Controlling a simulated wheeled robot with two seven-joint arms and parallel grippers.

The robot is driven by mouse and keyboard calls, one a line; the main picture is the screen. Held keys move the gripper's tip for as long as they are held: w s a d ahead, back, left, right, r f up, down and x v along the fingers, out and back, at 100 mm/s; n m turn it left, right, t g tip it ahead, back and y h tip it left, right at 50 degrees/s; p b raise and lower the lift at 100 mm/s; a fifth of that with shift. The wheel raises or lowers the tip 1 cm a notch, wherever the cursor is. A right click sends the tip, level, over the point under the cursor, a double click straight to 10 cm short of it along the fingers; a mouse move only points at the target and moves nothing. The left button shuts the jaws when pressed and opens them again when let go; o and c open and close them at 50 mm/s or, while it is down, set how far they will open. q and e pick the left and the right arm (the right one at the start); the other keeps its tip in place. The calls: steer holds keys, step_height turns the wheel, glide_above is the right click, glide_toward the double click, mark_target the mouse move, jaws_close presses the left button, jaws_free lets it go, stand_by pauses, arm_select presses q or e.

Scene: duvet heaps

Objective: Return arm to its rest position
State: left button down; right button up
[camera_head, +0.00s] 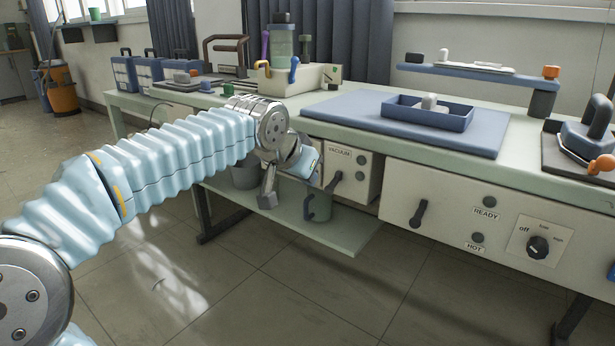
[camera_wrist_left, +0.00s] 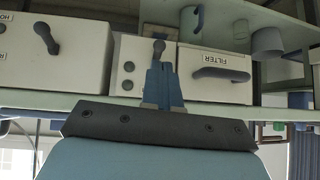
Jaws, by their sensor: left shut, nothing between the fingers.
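My left arm (camera_head: 165,160), in a pale blue ribbed sleeve, reaches in from the left to a shiny metal wrist joint (camera_head: 262,122) in front of the workbench. My left gripper (camera_wrist_left: 163,80) shows in the left wrist view as narrow blue fingers, shut and empty. Behind the fingers in that view are the bench's front boxes, seen upside down. The wrist hides part of the bench front in the head view, and I cannot tell how far the fingertips are from the boxes. My right gripper is not in view.
The long workbench (camera_head: 330,108) carries a blue mat (camera_head: 345,108) with a shallow blue tray (camera_head: 398,118). The VACUUM box (camera_head: 340,165) has a protruding lever; the FILTER box (camera_wrist_left: 225,88) has a handle. A lower shelf (camera_head: 330,235) holds pots. The floor (camera_head: 290,300) in front is clear.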

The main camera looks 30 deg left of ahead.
arm_select(q)
steer(key=shift+s, duration=0.15)
stand_by(0.3)
steer(key=w+d+f+g+h+p, duration=0.15)
steer(key=d+f, duration=0.25)
steer(key=f, duration=0.4)
steer(key=w+d+f+g+h+p, duration=0.15)
steer(key=d+f, duration=0.25)
steer(key=f, duration=0.4)
steer(key=w+d+f+g+p, duration=0.1)
steer(key=d+f+p, duration=0.2)
steer(key=f, duration=0.5)
steer(key=s+d+f+g+p, duration=0.1)
steer(key=s+d+f, duration=0.2)
steer(key=s+f, duration=0.3)
steer(key=s+d+f+n+g+h+p, duration=0.1)
steer(key=s+d+f+p, duration=0.1)
steer(key=s+f, duration=0.5)
steer(key=s+d+f+n+g+p, duration=0.1)
steer(key=s+d+f+g+p, duration=0.1)
steer(key=s+d+f, duration=0.2)
steer(key=s+f, duration=0.3)
steer(key=s, duration=0.2)
steer(key=shift+s+d+h, duration=0.2)
steer(key=shift+d+h, duration=0.05)
steer(key=shift+h, duration=0.05)
steer(key=shift+f, duration=0.1)
